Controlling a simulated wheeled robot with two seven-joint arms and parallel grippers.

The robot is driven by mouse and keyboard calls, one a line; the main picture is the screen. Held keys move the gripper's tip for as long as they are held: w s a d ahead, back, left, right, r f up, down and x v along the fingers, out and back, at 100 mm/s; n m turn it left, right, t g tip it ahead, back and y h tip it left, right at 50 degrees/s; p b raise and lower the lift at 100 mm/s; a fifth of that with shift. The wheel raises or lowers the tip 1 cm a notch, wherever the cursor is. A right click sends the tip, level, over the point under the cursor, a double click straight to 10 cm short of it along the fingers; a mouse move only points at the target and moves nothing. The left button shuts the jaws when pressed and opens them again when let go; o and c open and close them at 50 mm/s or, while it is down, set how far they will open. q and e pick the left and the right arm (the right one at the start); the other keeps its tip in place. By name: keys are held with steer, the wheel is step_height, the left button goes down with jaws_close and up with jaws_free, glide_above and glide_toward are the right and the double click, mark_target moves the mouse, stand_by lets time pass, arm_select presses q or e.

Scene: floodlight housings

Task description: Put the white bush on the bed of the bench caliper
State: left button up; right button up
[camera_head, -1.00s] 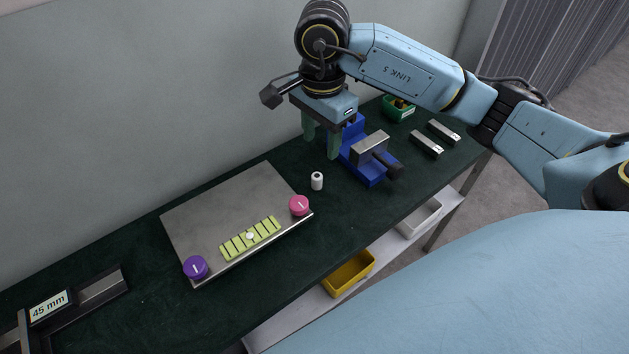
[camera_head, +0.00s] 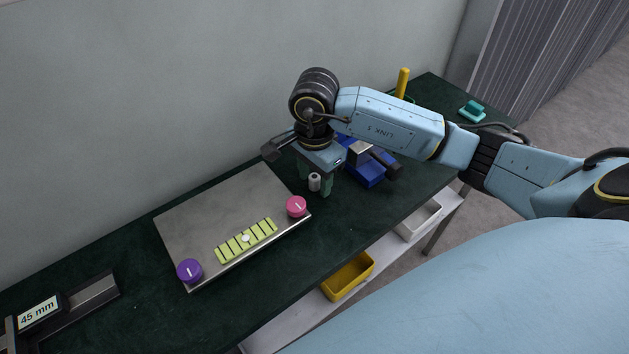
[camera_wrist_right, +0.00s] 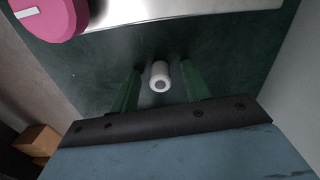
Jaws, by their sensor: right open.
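The white bush (camera_head: 314,182) stands upright on the dark green bench top, right of the metal plate. In the right wrist view the bush (camera_wrist_right: 160,76) sits between the two green fingers, with a gap on each side. My right gripper (camera_head: 315,184) is open and lowered around the bush. The bench caliper (camera_head: 68,306) is at the lower left, with a display reading 45 mm; part of it is cut off by the picture edge. Its grey bed (camera_head: 92,293) is bare where it shows. My left gripper is not in view.
A metal plate (camera_head: 215,210) bears a pink knob (camera_head: 296,206), a purple knob (camera_head: 190,270) and a yellow-green strip (camera_head: 246,240). A yellow bin (camera_head: 348,277) and a white bin (camera_head: 418,217) sit on the shelf below.

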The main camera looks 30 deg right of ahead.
jaws_close()
